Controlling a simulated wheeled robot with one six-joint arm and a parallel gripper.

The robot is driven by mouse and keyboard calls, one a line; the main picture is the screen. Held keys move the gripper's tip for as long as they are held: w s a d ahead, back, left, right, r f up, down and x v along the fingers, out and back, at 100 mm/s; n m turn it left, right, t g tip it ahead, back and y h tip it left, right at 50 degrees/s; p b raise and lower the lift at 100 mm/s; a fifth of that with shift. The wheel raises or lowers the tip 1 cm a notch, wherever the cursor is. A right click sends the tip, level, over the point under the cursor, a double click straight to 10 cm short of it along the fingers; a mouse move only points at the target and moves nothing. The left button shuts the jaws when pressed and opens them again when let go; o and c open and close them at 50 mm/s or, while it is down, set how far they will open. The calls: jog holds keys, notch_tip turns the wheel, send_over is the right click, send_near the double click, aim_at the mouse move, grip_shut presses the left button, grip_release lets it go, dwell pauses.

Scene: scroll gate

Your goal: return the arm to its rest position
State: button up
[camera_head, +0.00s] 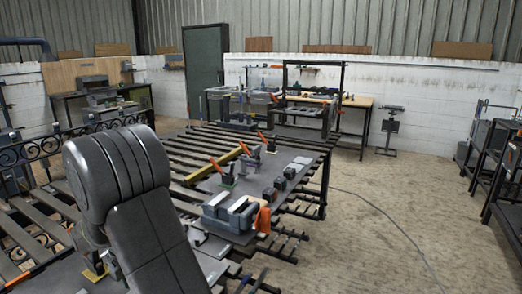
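A large dark grey link of my arm (125,190) fills the lower left of the head view. It rises to a rounded joint and bends down toward the bottom edge. My gripper is not in view, so I cannot see whether it holds anything. The arm hides part of the slatted metal table (180,160) behind it.
Black scrollwork (40,150) is at the left. Concrete floor (400,225) is open at the right.

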notch_tip(320, 180, up, 13)
notch_tip(320, 180, down, 14)
jog(key=shift+r, duration=0.1)
notch_tip(320, 180, up, 7)
jog(key=p, duration=0.5)
jog(key=shift+r+p, duration=0.2)
jog(key=shift+p, duration=0.15)
jog(key=shift+f+b, duration=0.4)
jog(key=shift+b, duration=0.6)
jog(key=b, duration=0.1)
jog(key=r+m+b, duration=0.1)
jog(key=shift+w+a+b, duration=0.1)
jog(key=shift+w+b, duration=0.15)
jog(key=shift+b, duration=0.05)
jog(key=shift+m, duration=0.8)
jog(key=f+b, duration=0.2)
jog(key=f, duration=0.4)
jog(key=shift+d+b, duration=0.2)
jog(key=shift+b, duration=0.1)
jog(key=shift+d, duration=0.1)
